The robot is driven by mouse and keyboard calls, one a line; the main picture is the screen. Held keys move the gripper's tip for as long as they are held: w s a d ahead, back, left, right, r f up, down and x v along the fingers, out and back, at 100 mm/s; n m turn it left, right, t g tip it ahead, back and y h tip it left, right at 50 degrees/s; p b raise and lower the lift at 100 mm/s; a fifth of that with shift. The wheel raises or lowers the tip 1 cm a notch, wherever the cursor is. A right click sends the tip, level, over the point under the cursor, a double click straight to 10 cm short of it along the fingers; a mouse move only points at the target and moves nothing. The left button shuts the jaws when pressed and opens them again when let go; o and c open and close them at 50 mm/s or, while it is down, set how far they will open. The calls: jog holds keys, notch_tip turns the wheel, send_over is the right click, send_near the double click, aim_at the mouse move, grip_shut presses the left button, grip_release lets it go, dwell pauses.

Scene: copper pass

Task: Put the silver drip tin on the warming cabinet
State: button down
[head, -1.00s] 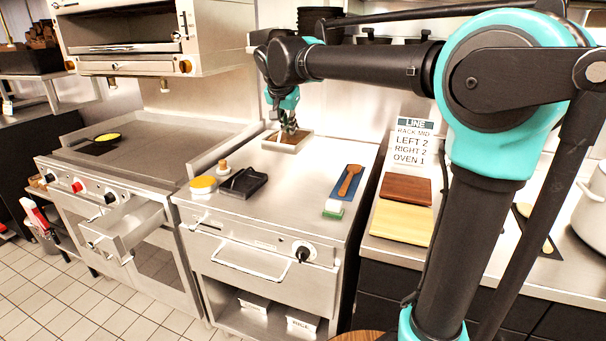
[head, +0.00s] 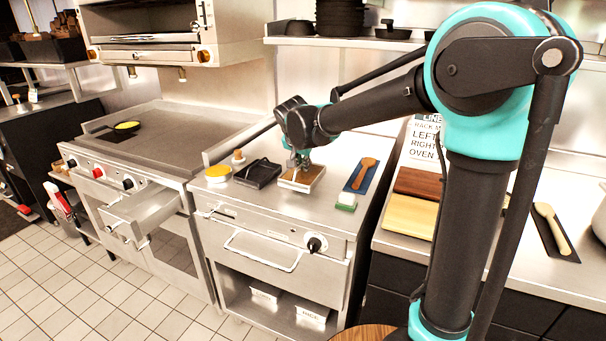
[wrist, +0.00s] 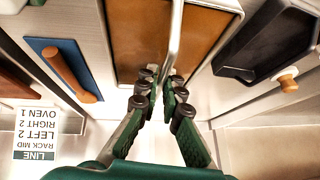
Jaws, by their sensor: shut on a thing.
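The silver drip tin (head: 320,184) is a shallow rectangular tray with a brown inside and a thin bar across its middle. It sits over the top of the steel warming cabinet (head: 270,214), between a black pan and a blue mat. My gripper (head: 298,166) reaches down from above and is shut on the tin's middle bar. In the wrist view the fingertips (wrist: 161,76) close around that bar, with the brown floor of the tin (wrist: 140,40) on both sides. I cannot tell whether the tin touches the cabinet top or hangs just above it.
A black pan (head: 258,173) and yellow round item (head: 218,173) lie left. A griddle with an open drawer (head: 146,213) stands left. Cutting boards (head: 410,215) lie right.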

aim_at(303, 173)
jog(key=shift+f, duration=1.7)
jog(key=c, duration=1.7)
grip_release()
jog(key=shift+f, duration=0.1)
jog(key=v, duration=1.2)
